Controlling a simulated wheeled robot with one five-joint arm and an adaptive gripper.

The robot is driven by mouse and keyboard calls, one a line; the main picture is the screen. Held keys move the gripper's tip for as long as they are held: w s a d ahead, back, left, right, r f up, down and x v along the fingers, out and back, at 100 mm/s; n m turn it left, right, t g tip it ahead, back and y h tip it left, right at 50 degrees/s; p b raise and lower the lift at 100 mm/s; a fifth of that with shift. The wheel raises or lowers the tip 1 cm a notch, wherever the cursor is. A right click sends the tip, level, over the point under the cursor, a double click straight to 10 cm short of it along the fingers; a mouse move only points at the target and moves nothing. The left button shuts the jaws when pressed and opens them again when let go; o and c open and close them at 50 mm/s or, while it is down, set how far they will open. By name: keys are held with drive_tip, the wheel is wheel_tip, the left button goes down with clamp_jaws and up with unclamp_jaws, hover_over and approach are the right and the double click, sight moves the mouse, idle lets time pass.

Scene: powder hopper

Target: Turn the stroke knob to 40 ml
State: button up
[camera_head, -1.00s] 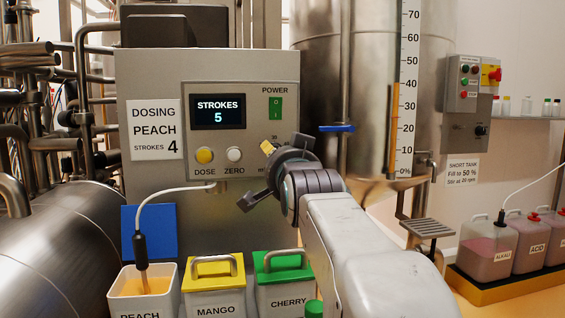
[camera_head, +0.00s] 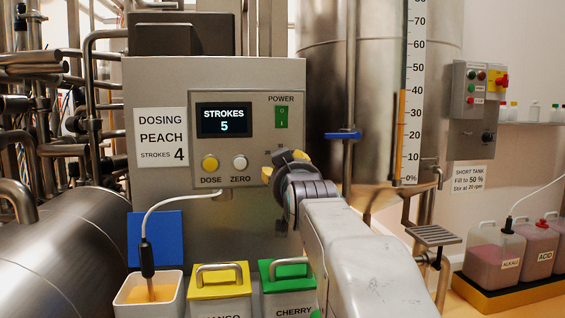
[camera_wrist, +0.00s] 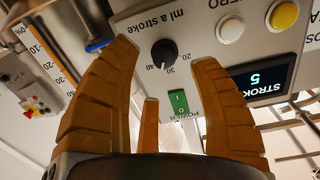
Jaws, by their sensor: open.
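The stroke knob (camera_wrist: 164,53) is a small dark round knob on the grey panel, with 20, 30 and 40 printed around it and "ml a stroke" beside it. I cannot clearly read its pointer. My gripper (camera_wrist: 160,58) is open in the wrist view, its orange-brown fingers spread to either side of the knob and a third finger below it; contact cannot be told. In the head view my gripper (camera_head: 278,167) is at the panel's lower right and hides the knob. The display (camera_head: 223,119) reads STROKES 5.
A yellow DOSE button (camera_head: 210,163) and white ZERO button (camera_head: 240,162) lie left of my gripper. The green power switch (camera_head: 281,116) is above it. Tubs with yellow (camera_head: 218,281) and green (camera_head: 290,274) lids stand below. A blue-handled valve (camera_head: 342,135) is to the right.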

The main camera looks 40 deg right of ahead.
drive_tip(key=shift+w+d+r+n+b, duration=0.15)
drive_tip(key=shift+w+d+n, duration=0.45)
drive_tip(key=shift+w+n, duration=0.75)
drive_tip(key=shift+w+d+r+n+b, duration=0.15)
drive_tip(key=shift+w+d+n, duration=0.55)
drive_tip(key=shift+n, duration=1.15)
drive_tip(key=shift+w+d+r+n+b, duration=0.15)
drive_tip(key=shift+w+d+n, duration=0.3)
drive_tip(key=shift+w+n, duration=0.95)
drive_tip(key=shift+s, duration=0.25)
drive_tip(key=shift+h, duration=0.3)
clamp_jaws()
